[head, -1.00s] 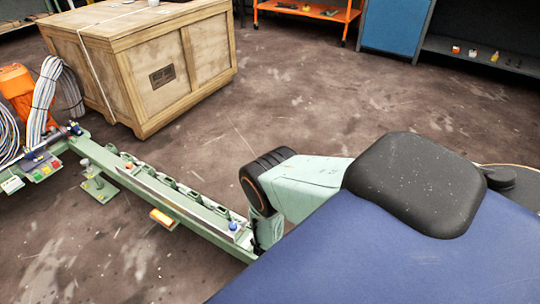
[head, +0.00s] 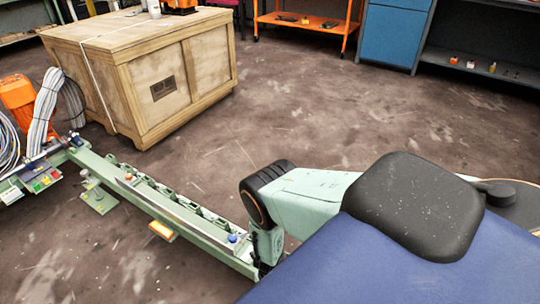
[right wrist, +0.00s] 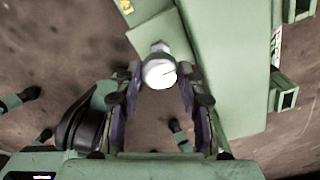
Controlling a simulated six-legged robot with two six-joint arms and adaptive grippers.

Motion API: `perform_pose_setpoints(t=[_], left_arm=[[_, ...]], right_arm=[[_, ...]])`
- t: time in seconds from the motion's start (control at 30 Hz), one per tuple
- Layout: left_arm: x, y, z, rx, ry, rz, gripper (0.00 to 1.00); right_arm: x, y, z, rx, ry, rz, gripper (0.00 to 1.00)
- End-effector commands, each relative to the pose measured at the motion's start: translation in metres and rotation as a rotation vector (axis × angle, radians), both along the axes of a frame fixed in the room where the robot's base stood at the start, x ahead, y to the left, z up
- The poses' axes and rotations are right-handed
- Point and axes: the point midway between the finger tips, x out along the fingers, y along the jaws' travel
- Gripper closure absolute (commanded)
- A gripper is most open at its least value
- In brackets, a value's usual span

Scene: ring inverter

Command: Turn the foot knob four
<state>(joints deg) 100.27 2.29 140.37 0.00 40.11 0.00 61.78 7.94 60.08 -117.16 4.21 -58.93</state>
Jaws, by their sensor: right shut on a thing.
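In the right wrist view a round, pale knob (right wrist: 159,73) sits at the head of a metal stem, beside the green beam of the machine (right wrist: 228,65). A flat green foot plate (right wrist: 155,37) shows behind it. My right gripper (right wrist: 160,88) is shut on this knob, with a finger on each side of it. In the head view my right arm reaches down beside the long green machine frame (head: 205,229), and the gripper is hidden there. Another foot with a plate (head: 99,197) stands farther along the frame. My left gripper is in neither current view.
A large wooden crate (head: 148,88) stands behind the frame. An orange part (head: 18,95) and coiled grey cables (head: 45,105) are at the left. An orange cart (head: 300,22) and a blue cabinet (head: 392,32) stand at the back. The middle floor is clear.

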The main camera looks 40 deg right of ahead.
Motion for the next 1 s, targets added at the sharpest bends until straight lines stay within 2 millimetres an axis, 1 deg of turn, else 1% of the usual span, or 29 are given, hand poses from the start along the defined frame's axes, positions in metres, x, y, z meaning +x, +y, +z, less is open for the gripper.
perform_pose_setpoints(t=[0.17,0.37,0.57,1.0], left_arm=[[0.000,0.000,0.000,0.000,0.000,0.000,1.00],[0.000,0.000,-0.003,0.000,0.000,0.000,1.00],[0.000,0.000,-0.008,0.000,0.000,0.000,1.00],[0.000,0.000,-0.019,0.000,0.000,0.000,1.00]], right_arm=[[0.000,0.000,0.000,0.000,0.000,-0.011,0.93],[0.000,0.000,-0.001,0.000,0.001,-0.081,0.93],[0.000,0.000,-0.001,0.000,0.000,-0.228,0.93],[0.000,0.000,-0.001,-0.001,0.001,-0.644,0.93]])
